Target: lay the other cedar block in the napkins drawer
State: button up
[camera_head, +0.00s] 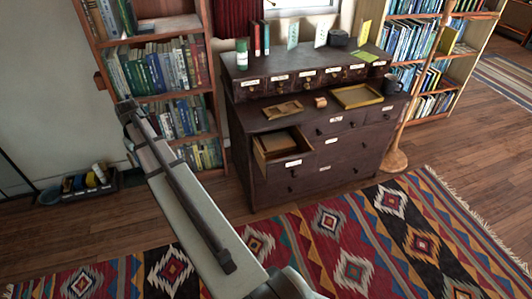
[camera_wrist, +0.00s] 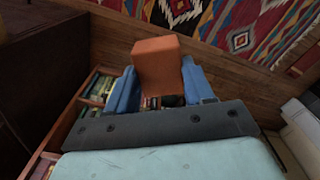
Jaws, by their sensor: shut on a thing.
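My gripper (camera_wrist: 158,76) is shut on an orange-brown cedar block (camera_wrist: 158,60), held between its blue fingers in the wrist view. The drawer labels are too small to read, so I cannot tell which is the napkins drawer.
Bookcases (camera_head: 216,110) flank the dresser. A patterned rug (camera_head: 345,240) covers the floor in front.

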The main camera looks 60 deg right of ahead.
jog(key=s+d+f+m, duration=0.2)
jog(key=s+d+f, duration=0.1)
jog(key=s+d, duration=0.8)
jog(key=s+d+f+m, duration=0.1)
jog(key=s+d+f, duration=0.2)
jog(key=s+d, duration=0.85)
jog(key=s+d+f+m, duration=0.25)
jog(key=s+d, duration=0.25)
jog(key=d, duration=1.1)
jog(key=s+d+f, duration=0.2)
jog(key=s+d, duration=0.2)
jog(key=s, duration=0.3)
jog(key=s+d+f, duration=0.2)
jog(key=s+d, duration=0.1)
jog(key=s, duration=0.3)
jog(key=shift+s+f, duration=0.15)
jog(key=shift+f, duration=4.3)
jog(key=shift+f, duration=0.1)
jog(key=o, duration=0.8)
jog(key=shift+c, duration=0.2)
